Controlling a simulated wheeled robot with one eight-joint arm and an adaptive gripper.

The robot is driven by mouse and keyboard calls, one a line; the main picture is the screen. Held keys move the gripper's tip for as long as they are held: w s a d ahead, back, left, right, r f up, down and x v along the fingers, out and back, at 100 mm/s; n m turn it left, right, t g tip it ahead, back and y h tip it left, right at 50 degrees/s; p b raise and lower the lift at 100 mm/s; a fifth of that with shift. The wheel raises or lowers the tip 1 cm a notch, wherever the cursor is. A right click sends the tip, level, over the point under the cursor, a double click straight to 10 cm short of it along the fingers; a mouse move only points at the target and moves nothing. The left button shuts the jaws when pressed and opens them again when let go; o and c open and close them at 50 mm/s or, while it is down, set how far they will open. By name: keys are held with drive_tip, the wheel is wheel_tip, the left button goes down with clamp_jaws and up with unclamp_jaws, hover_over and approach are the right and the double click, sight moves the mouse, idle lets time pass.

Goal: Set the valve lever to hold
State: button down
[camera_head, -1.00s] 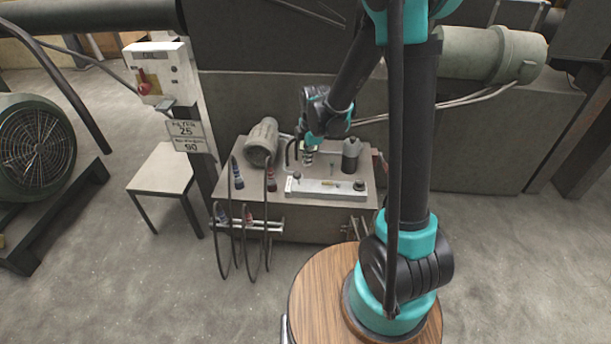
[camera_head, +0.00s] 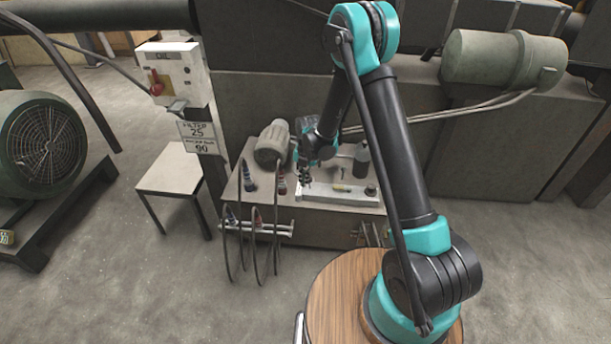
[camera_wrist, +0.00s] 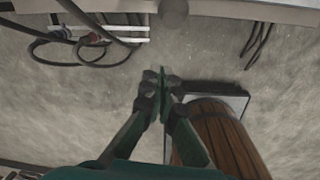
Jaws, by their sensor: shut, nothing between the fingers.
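A pale bar-shaped block (camera_head: 322,194) lies along the front of the bench top, with a small yellow-and-dark part (camera_head: 342,188) on it and a dark round knob (camera_head: 371,190) at its right end. I cannot tell which part is the valve lever, and no "hold" mark is readable. My gripper (camera_head: 305,182) is at the block's left end in the head view; contact cannot be told. In the wrist view my gripper (camera_wrist: 163,84) has its fingertips together and empty, pointing towards a round grey part (camera_wrist: 173,12) at the bench edge.
The grey bench (camera_head: 330,222) carries a motor-like cylinder (camera_head: 271,143), a dark bottle (camera_head: 361,160) and hanging black hoses (camera_head: 256,245). A white panel marked OIL with a red knob (camera_head: 156,84) stands at the left. A pale stool (camera_head: 171,168) stands below it.

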drive_tip(key=shift+w+d+f, duration=0.15)
drive_tip(key=shift+w+f, duration=0.75)
drive_tip(key=shift+f, duration=0.2)
drive_tip(key=shift+w+d+f, duration=0.1)
drive_tip(key=shift+w+f, duration=0.8)
drive_tip(key=shift+f, duration=0.2)
